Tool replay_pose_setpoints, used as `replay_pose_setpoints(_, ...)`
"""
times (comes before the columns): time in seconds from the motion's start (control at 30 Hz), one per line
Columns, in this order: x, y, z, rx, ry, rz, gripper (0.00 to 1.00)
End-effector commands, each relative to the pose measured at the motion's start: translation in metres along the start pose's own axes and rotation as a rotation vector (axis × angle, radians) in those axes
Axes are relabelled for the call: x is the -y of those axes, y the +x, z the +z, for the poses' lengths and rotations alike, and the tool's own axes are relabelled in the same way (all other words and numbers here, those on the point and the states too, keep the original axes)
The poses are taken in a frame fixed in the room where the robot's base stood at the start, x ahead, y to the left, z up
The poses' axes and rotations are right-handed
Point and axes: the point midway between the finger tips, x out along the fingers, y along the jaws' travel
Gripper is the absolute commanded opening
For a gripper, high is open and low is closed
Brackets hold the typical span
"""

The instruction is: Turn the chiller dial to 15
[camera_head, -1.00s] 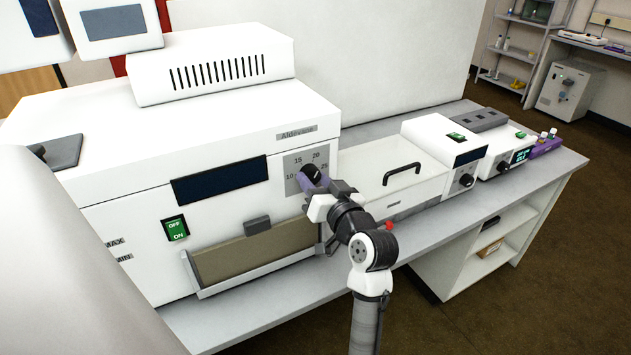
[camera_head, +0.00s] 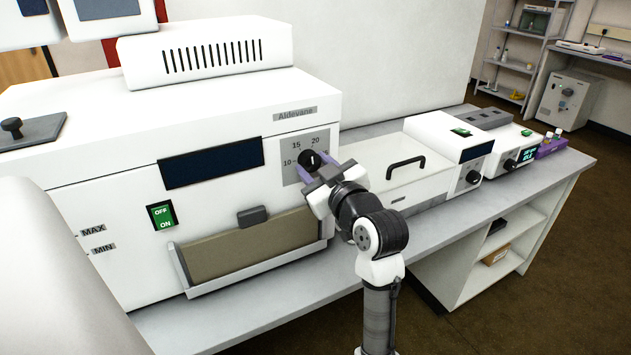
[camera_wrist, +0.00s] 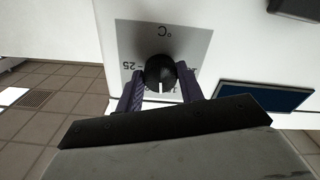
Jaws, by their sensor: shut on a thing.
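The chiller (camera_head: 120,130) is a large white box labelled Aldevane. Its black round dial (camera_head: 311,160) sits on a grey scale plate (camera_head: 290,146) marked 10, 15 and 20 in the head view. My gripper (camera_head: 312,168) is shut on the dial, with a purple finger on each side of it. In the wrist view the dial (camera_wrist: 160,72) is between both fingers, and its white mark points down in that picture. The scale is upside down there; 25 reads at the left and the fingers hide other numbers. The exact setting is hard to read.
A green ON/OFF switch (camera_head: 161,215) and a dark display (camera_head: 211,163) are on the chiller front. A tan drawer-like panel (camera_head: 240,247) is below. A white lidded bath (camera_head: 396,170) with a black handle stands right of my gripper.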

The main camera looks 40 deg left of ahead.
Motion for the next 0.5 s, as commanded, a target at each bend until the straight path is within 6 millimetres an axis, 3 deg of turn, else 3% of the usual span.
replay_pose_setpoints(0.5,-0.0005,0.0,0.0014,0.0,-0.333,0.001,0.15)
